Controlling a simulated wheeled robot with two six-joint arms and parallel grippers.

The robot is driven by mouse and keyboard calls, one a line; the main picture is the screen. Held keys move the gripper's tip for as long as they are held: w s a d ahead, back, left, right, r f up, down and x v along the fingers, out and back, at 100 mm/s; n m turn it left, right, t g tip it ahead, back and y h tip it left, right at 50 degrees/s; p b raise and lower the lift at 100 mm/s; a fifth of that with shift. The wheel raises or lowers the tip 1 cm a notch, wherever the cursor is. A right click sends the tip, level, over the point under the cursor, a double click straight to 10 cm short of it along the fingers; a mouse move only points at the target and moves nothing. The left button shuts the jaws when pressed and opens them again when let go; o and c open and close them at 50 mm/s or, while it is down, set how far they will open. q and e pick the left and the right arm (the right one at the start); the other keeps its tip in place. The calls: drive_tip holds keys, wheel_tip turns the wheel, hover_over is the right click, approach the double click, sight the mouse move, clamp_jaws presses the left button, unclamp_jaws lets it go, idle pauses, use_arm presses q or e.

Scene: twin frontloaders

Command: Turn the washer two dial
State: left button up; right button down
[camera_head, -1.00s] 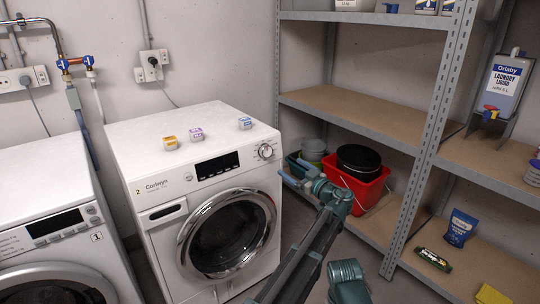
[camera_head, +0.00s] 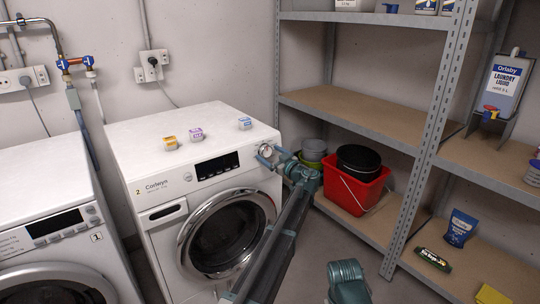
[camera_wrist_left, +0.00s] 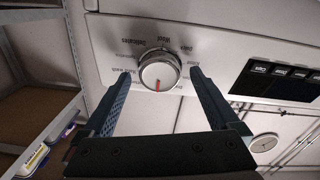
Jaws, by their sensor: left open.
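Washer two (camera_head: 160,206) is the white front-loader with a "2" sticker, in the middle left of the head view. Its round silver dial (camera_head: 265,151) is at the right end of the control panel, partly hidden by my gripper. In the left wrist view the dial (camera_wrist_left: 159,71) has a red mark pointing to the picture's bottom, with programme words around it. My left gripper (camera_head: 266,156) is open at the panel. In the left wrist view its fingers (camera_wrist_left: 160,76) stand on both sides of the dial, with a gap to each. My right gripper is not in view.
Washer one (camera_head: 40,190) stands at the left. Three small boxes (camera_head: 196,134) lie on washer two's top. A red bucket (camera_head: 352,190) and metal shelving (camera_head: 370,115) stand right of my arm. Washer two's display (camera_wrist_left: 275,80) is beside the dial.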

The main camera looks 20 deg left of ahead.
use_arm(q)
drive_tip(key=shift+a, duration=0.1)
drive_tip(key=shift+c, duration=0.3)
drive_tip(key=c, duration=1.3)
drive_tip(key=shift+m, duration=0.3)
